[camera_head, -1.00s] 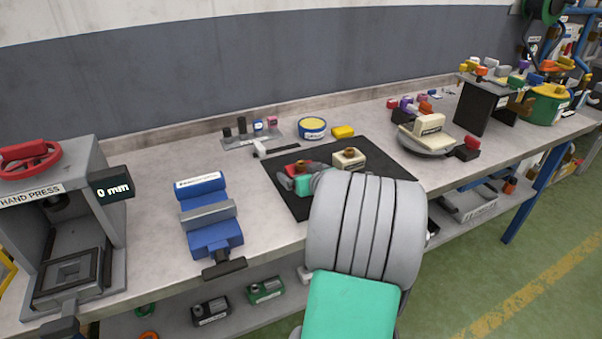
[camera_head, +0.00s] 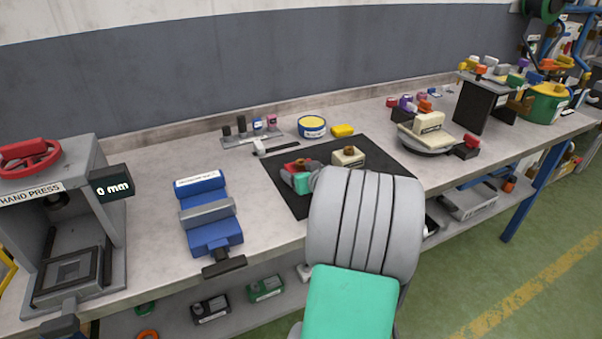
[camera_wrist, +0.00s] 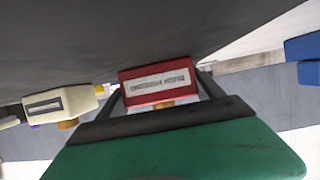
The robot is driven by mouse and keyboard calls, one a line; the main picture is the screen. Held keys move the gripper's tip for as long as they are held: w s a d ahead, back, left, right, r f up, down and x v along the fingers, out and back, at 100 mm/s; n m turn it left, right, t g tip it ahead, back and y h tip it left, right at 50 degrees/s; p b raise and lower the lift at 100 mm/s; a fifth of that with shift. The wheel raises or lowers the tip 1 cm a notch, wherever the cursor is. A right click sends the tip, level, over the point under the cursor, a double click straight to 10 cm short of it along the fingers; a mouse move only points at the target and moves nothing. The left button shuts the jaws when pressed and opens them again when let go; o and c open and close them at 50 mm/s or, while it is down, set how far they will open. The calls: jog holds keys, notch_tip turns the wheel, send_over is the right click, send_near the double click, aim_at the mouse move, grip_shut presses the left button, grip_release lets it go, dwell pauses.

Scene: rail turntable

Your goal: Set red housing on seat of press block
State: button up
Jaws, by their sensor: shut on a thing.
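The red housing (camera_head: 297,165) shows near the left part of the black mat, partly hidden by my gripper (camera_head: 302,181). In the wrist view the red housing (camera_wrist: 155,82) has a white label and a brass-coloured part, and it sits between the two dark fingers of my gripper (camera_wrist: 160,90), which is shut on it. I cannot tell whether it touches the mat or hangs just above it. The grey hand press (camera_head: 110,225) stands at the far left with a red handwheel and a "0 mm" display. Its square-recessed seat (camera_head: 70,268) looks empty.
A blue vise (camera_head: 208,205) stands between press and mat. A cream housing (camera_head: 348,157) sits on the black mat (camera_head: 285,197), right of the red one. A small tool rack (camera_head: 240,139), a yellow-topped tin (camera_head: 312,127) and a yellow block (camera_head: 343,131) are behind.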

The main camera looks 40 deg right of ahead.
jog(key=c, duration=0.7)
jog(key=shift+r, duration=0.15)
jog(key=shift+c, duration=0.4)
